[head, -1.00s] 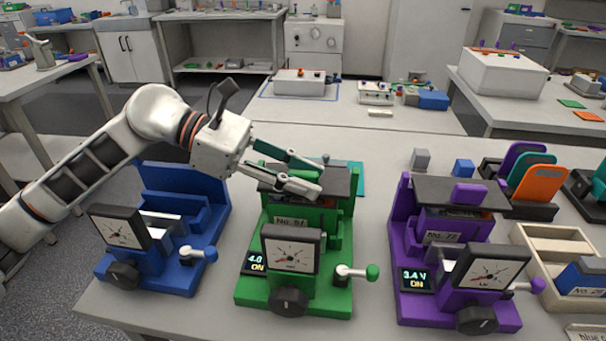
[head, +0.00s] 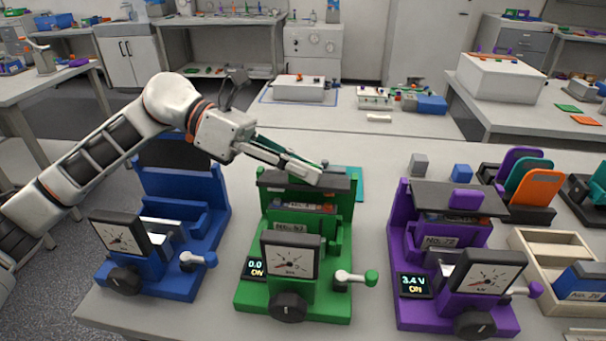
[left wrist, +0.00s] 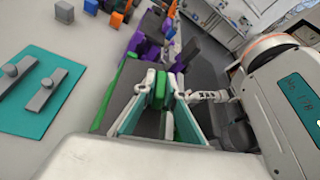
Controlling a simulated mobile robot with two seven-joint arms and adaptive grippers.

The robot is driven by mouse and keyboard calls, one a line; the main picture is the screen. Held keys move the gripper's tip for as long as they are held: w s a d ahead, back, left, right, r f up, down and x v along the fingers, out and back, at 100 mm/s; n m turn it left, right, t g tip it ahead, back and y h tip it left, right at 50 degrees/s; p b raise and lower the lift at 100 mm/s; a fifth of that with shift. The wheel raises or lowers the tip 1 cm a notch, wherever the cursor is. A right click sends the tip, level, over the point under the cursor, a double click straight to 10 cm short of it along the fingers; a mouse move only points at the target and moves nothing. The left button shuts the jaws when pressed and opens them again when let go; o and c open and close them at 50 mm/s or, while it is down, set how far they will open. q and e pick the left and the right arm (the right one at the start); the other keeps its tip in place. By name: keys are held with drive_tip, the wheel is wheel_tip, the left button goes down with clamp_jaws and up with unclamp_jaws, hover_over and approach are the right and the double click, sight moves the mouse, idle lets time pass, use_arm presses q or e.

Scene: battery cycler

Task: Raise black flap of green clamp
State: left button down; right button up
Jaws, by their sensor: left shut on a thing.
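The green clamp (head: 343,250) stands in the middle of the bench, with a dial in front and a display reading 0.0 ON. Its black flap (head: 272,178) is tilted up at the front, and the cell inside (head: 305,226) shows below it. My left gripper (head: 318,172) is over the flap, its fingers shut on the flap's green tab. In the left wrist view the green tab (left wrist: 160,90) sits between the fingertips, with the dark flap (left wrist: 119,96) around it. My right gripper is not in view.
A blue clamp (head: 212,225) stands to the left and a purple clamp (head: 398,240) to the right, close by. A wooden tray (head: 532,262) and coloured upright pieces (head: 540,185) are at the far right.

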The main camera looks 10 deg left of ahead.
use_arm(q)
drive_tip(key=shift+w+r+n, duration=0.25)
drive_tip(key=shift+w+n, duration=0.1)
drive_tip(key=shift+n, duration=0.15)
drive_tip(key=shift+w+r+n+g, duration=0.15)
drive_tip(key=shift+w+n+g, duration=0.15)
drive_tip(key=shift+g, duration=0.2)
drive_tip(key=shift+r, duration=0.1)
drive_tip(key=shift+w+n, duration=0.1)
drive_tip(key=shift+n, duration=0.2)
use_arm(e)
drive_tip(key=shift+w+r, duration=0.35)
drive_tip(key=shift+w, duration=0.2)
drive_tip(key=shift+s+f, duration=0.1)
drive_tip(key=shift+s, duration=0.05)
